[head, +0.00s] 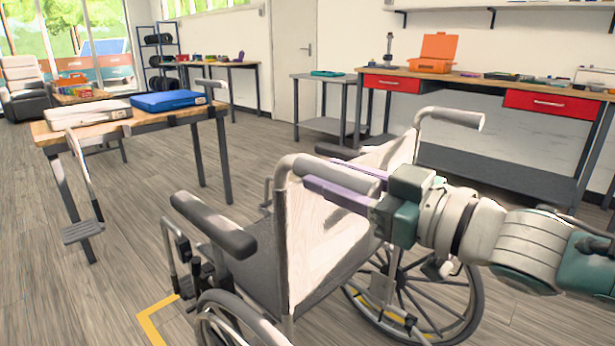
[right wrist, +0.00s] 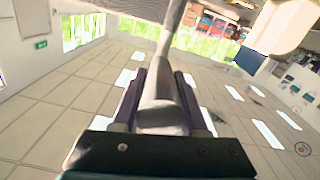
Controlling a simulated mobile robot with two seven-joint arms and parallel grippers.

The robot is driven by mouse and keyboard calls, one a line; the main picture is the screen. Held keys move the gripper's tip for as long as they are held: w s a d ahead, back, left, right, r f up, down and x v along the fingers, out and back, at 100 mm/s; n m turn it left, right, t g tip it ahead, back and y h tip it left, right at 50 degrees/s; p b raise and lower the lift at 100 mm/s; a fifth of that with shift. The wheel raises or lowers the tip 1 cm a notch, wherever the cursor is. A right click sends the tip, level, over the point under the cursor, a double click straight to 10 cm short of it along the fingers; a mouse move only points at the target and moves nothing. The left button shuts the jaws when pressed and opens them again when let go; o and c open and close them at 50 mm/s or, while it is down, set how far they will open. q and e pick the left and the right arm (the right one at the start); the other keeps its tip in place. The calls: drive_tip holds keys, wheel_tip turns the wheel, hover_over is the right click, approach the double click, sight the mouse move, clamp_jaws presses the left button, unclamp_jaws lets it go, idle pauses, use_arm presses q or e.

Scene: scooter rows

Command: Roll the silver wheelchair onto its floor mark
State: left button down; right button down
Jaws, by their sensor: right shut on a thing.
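The silver wheelchair (head: 325,240) stands in the lower middle of the head view, with a grey seat, dark armrests and large spoked wheels. My right gripper (head: 320,172) is shut around its nearer push handle, one purple finger on each side. In the right wrist view the handle (right wrist: 160,112) runs between the fingers. The other push handle (head: 452,118) is free. A yellow floor mark (head: 150,322) shows as a corner left of the near wheel, with more yellow behind the right wheel's spokes. The chair hides the rest of the mark. My left gripper is out of view.
A wooden table (head: 155,118) with a blue case (head: 168,100) and a white case (head: 90,113) stands ahead on the left. A workbench (head: 480,85) with red drawers lines the right wall. Open wooden floor (head: 150,220) lies between.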

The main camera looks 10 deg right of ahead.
sight(382, 196)
drive_tip(key=shift+c, duration=2.2)
unclamp_jaws()
drive_tip(key=p+v, duration=0.2)
drive_tip(key=v, duration=0.8)
